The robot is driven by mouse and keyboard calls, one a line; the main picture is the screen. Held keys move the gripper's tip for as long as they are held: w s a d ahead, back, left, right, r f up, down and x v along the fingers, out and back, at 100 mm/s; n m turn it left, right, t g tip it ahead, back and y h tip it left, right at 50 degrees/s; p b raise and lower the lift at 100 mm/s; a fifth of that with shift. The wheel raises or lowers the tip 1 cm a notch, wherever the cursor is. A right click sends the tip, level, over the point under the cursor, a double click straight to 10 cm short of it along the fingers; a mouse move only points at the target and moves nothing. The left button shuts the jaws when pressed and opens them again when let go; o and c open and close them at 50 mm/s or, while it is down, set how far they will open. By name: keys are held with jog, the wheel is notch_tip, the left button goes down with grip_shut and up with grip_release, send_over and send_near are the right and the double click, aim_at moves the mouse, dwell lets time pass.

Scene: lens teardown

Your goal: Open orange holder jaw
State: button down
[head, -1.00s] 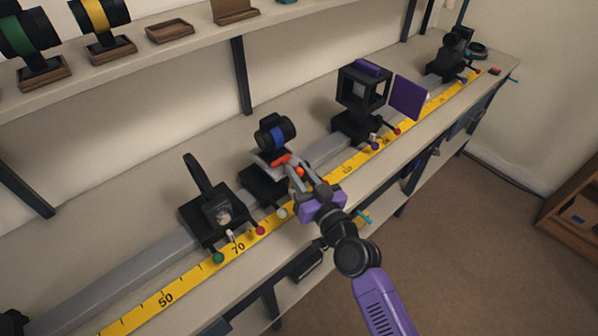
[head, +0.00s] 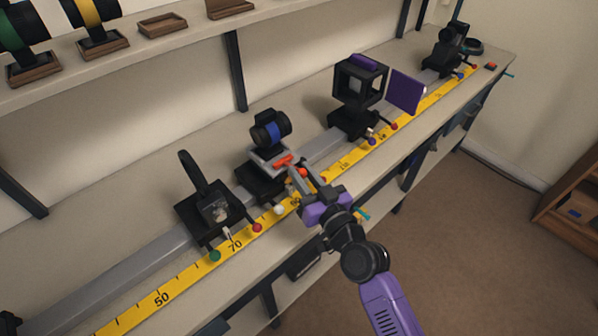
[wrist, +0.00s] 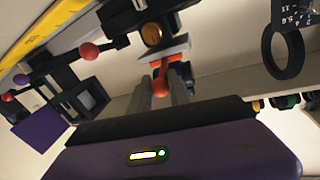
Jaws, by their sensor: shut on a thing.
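The orange holder jaw (head: 284,161) sits at the front of a grey-topped black holder on the rail. A black lens with a blue band (head: 270,129) rests on this holder. In the wrist view the jaw (wrist: 160,62) is an orange piece with a round orange knob (wrist: 160,87) below it. My gripper (head: 297,173) reaches in from the front right. Its fingers (wrist: 168,88) stand on either side of the knob, shut on it. The fingers hide part of the jaw in the head view.
A black carriage with an upright arm (head: 208,210) stands to the left on the rail. A black box frame (head: 359,83) and purple panel (head: 405,91) stand to the right. A yellow scale (head: 190,282) runs along the front. Small coloured knobs stick out near my gripper.

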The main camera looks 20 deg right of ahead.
jog(key=c, duration=1.2)
grip_release()
jog(key=s+b, duration=0.1)
jog(key=s, duration=0.6)
jog(key=shift+s+d+b, duration=0.35)
jog(key=shift+s, duration=0.05)
